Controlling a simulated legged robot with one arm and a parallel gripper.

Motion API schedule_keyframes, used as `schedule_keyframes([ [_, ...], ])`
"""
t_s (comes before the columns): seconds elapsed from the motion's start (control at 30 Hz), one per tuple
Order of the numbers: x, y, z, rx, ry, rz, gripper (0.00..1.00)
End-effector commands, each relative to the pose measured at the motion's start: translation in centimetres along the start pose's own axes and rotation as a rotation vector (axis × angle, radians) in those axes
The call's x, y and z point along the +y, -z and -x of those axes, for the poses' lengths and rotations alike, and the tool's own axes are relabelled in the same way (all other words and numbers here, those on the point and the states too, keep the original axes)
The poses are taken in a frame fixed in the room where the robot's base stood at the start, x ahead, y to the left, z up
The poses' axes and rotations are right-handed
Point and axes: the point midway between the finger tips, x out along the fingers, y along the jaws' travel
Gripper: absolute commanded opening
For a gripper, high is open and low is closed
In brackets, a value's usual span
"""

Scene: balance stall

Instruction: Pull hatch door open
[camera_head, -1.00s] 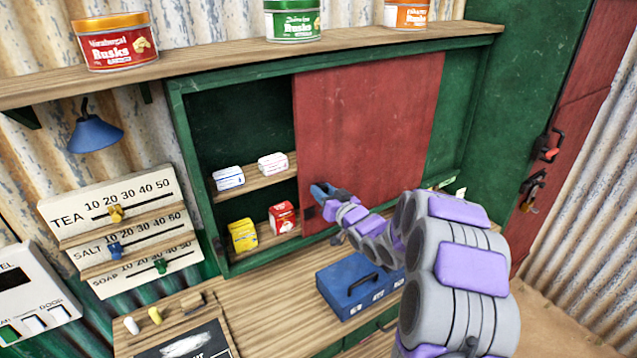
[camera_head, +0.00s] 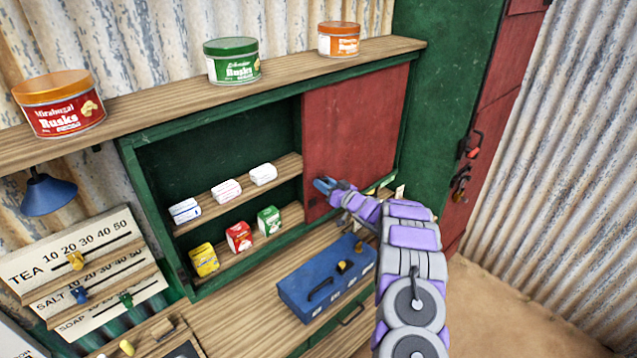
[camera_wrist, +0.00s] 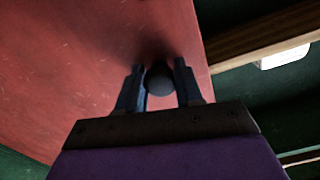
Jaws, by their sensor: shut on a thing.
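The red hatch door (camera_head: 355,130) is a sliding panel that covers the right part of the green cabinet (camera_head: 146,190). The left part of the cabinet is uncovered and shows its shelves. My gripper (camera_head: 325,185) is at the lower left of the door. In the wrist view my gripper (camera_wrist: 159,80) has its two fingers on either side of a dark round knob (camera_wrist: 159,79) on the red door (camera_wrist: 90,60), near the door's edge. It is shut on the knob. In the head view the fingers hide the knob.
Small boxes, including a yellow one (camera_head: 204,260) and a green one (camera_head: 269,220), stand on the cabinet shelves. A blue toolbox (camera_head: 325,280) sits on the counter below the door. Tins, such as the green tin (camera_head: 231,62), stand on the top shelf.

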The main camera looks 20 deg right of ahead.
Motion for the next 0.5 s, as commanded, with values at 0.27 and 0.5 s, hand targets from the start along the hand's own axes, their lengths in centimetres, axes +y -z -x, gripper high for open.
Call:
schedule_keyframes([
  [0.27,0.75,-0.45,0.03,-0.008,0.0,-0.004,0.0],
  [0.5,0.63,-0.56,0.03,-0.01,-0.002,-0.004,0.0],
])
